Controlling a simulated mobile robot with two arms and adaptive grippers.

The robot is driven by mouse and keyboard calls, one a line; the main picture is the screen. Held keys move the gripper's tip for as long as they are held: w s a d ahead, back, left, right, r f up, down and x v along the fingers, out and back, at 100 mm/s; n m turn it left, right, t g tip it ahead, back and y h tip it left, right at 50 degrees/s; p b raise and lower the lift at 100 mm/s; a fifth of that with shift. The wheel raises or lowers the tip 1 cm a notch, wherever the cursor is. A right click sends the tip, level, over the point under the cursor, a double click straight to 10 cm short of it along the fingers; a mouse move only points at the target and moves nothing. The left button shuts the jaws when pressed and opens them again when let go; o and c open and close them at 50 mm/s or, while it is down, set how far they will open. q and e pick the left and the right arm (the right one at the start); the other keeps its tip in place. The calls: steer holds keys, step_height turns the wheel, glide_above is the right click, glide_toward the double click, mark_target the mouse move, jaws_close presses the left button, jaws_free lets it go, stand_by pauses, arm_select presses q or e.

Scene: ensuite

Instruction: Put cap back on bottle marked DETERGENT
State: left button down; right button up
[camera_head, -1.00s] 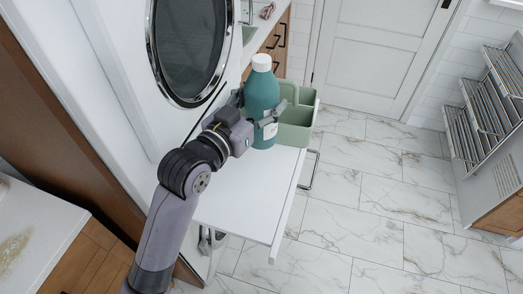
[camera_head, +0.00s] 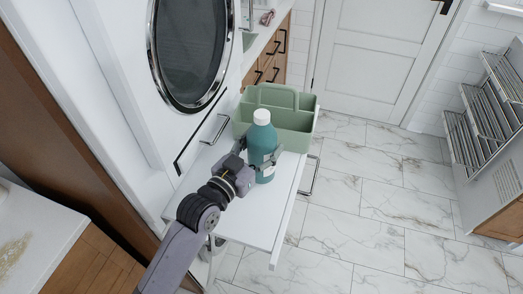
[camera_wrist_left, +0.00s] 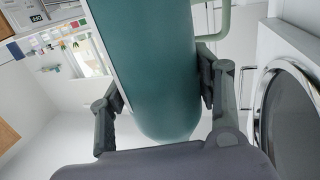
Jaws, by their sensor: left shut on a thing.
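A teal bottle (camera_head: 262,150) with a white cap (camera_head: 262,116) on its top stands upright over the white pull-out shelf. My left gripper (camera_head: 262,158) is shut on the bottle's body, one finger on each side. In the left wrist view the bottle (camera_wrist_left: 150,70) fills the middle between the two fingers. A pale label shows on the bottle's side, but its words are too small to read. I cannot tell whether the bottle's base touches the shelf. My right gripper is not in view.
A green caddy (camera_head: 297,142) with a handle stands just behind the bottle on the white pull-out shelf (camera_head: 255,225). A washing machine door (camera_head: 192,50) is at the left. A wire rack (camera_head: 480,120) is at the far right. The marble floor (camera_head: 370,210) is clear.

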arm_select(q)
step_height(320, 180, down, 2)
steer(key=shift+f, duration=0.1)
steer(key=shift+f, duration=0.1)
steer(key=c, duration=0.5)
jaws_free()
